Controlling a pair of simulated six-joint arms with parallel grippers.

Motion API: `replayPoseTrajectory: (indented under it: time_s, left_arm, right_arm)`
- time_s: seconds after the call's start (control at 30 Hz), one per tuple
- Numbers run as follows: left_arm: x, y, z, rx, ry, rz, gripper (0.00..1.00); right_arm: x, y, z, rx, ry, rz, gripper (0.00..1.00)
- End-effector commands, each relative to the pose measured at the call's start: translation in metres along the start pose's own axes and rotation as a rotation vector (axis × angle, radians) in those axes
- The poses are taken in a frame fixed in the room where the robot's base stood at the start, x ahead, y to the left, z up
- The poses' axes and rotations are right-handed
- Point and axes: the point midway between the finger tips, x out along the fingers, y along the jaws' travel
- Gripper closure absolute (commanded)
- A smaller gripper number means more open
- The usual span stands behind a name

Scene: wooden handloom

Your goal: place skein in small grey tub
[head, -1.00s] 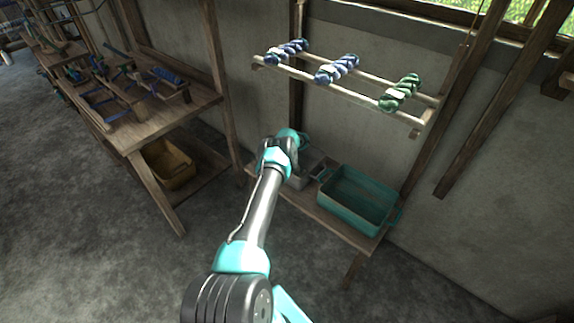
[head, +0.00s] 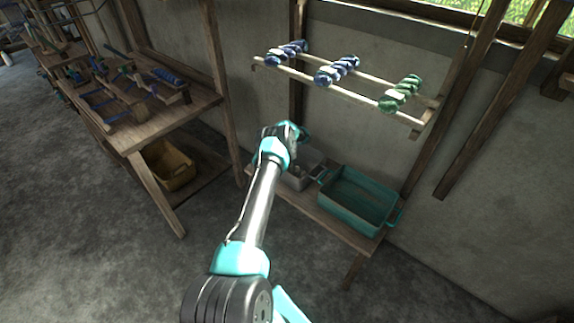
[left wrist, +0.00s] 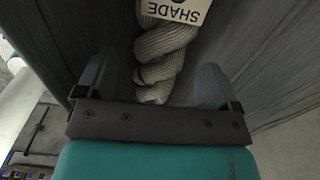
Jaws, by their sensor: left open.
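The skein (left wrist: 165,45) shows in the left wrist view as a pale grey twisted hank with a white label reading SHADE. It lies on or in something dark grey, between and beyond my open fingers, with gaps on both sides. My left gripper (left wrist: 154,85) is open; in the head view its hand (head: 292,132) is above and behind the small grey tub (head: 302,178). My own arm hides part of this tub, and I cannot make out the skein there. My right gripper is not in view.
A larger teal tub (head: 358,222) stands right of the grey one on a low wooden bench (head: 345,236). Above is a rack (head: 350,92) with two blue skeins (head: 337,70) and a green skein (head: 401,93). A yellow tub (head: 168,166) is under the left table.

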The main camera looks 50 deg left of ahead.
Motion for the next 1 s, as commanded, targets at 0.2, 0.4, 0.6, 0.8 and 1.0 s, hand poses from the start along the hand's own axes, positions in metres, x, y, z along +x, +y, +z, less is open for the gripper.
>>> replayPoseTrajectory:
  time_s: [0.2,0.4,0.6,0.8,1.0]
  left_arm:
    - [-0.037,-0.001,0.001,0.001,-0.002,-0.002,0.13]
    - [-0.069,-0.001,0.001,0.000,-0.001,-0.002,0.13]
    - [-0.084,-0.001,0.000,0.001,0.000,-0.001,0.13]
    - [-0.085,0.000,0.000,0.001,0.000,-0.001,0.13]
    - [-0.085,0.000,0.000,0.001,0.000,-0.001,0.13]
  right_arm:
    - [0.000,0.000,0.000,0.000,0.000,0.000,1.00]
    - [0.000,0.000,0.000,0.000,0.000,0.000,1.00]
    - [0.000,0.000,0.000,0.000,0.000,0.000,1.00]
    - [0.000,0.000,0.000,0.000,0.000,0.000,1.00]
    - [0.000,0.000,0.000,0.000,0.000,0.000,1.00]
